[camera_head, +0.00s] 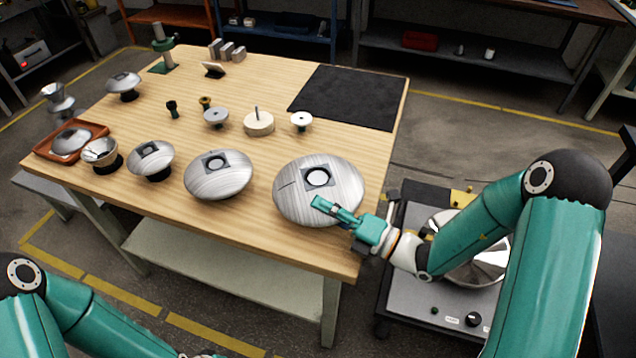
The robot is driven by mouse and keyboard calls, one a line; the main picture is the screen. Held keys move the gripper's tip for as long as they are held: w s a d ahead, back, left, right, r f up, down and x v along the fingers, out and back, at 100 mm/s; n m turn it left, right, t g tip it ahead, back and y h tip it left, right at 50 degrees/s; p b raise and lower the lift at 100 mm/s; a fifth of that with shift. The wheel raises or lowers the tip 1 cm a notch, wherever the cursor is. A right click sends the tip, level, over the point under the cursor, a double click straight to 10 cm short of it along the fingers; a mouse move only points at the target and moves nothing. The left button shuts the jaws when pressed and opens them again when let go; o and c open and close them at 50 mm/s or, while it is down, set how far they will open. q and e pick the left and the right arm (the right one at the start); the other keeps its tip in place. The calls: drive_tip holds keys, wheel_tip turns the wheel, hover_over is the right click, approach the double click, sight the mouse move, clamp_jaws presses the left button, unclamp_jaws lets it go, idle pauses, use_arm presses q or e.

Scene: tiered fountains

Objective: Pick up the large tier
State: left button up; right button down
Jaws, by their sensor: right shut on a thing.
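The large tier (292,196) is a wide, brushed-metal domed disc with a square plate and a round hole on top. It is at the front right of the wooden table (240,92). My right gripper (326,208) is shut on the near right side of this tier, with its teal fingers over the rim. Any gap between the tier and the tabletop is hard to tell.
Smaller metal tiers (217,180) stand in a row to the left. An orange tray (44,151) holds another disc. A black mat (350,95) lies clear at the back right. A grey cart (415,305) with a shiny metal bowl (480,262) stands right of the table.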

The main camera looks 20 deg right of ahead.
drive_tip(key=shift+d, duration=0.1)
drive_tip(key=shift+r, duration=0.4)
wheel_tip(320, 180, up, 19)
drive_tip(key=p, duration=0.4)
